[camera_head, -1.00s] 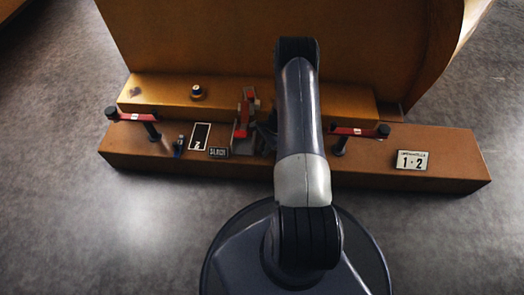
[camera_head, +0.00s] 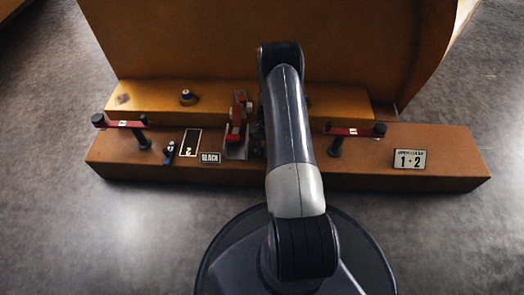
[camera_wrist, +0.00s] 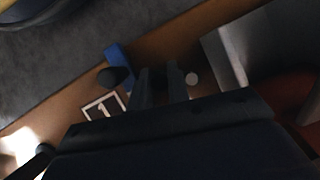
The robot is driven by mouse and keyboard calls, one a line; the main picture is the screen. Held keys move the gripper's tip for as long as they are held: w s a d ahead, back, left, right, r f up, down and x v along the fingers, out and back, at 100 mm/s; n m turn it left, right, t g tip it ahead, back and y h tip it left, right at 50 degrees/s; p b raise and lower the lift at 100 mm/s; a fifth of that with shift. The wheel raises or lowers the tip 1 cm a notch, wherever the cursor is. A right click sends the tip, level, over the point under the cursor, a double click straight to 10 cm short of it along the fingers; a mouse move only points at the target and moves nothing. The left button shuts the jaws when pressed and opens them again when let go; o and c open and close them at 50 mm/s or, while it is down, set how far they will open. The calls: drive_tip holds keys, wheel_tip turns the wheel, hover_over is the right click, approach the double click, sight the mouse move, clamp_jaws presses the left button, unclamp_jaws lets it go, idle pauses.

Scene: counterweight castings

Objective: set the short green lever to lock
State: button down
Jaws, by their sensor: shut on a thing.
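No green lever can be made out in either view. My gripper (camera_wrist: 161,84) shows in the wrist view low over the brown base, its two dark fingers close together on a small dark part that I cannot identify. A blue piece (camera_wrist: 118,54) with a black knob beside it (camera_wrist: 114,77) is just left of the fingers, apart from them. A plate marked 1 (camera_wrist: 105,107) is below that knob. In the head view my arm hides the gripper and what it holds. A small blue lever (camera_head: 169,152) stands beside a plate marked 2 (camera_head: 190,142).
Red levers with black knobs stand left (camera_head: 125,124) and right (camera_head: 356,132) on the brown base (camera_head: 445,155). A red ratchet-like part (camera_head: 236,118) is left of my arm. A SLACK label (camera_head: 210,158) and a 1·2 plate (camera_head: 409,159) are on the base. The tall casting (camera_head: 190,45) rises behind.

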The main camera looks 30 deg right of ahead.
idle(0.5)
drive_tip(key=c, duration=1.6)
unclamp_jaws()
drive_tip(key=p+v, duration=0.4)
drive_tip(key=v, duration=0.7)
drive_tip(key=shift+w+f, duration=0.1)
drive_tip(key=b+x, duration=0.4)
drive_tip(key=x, duration=0.7)
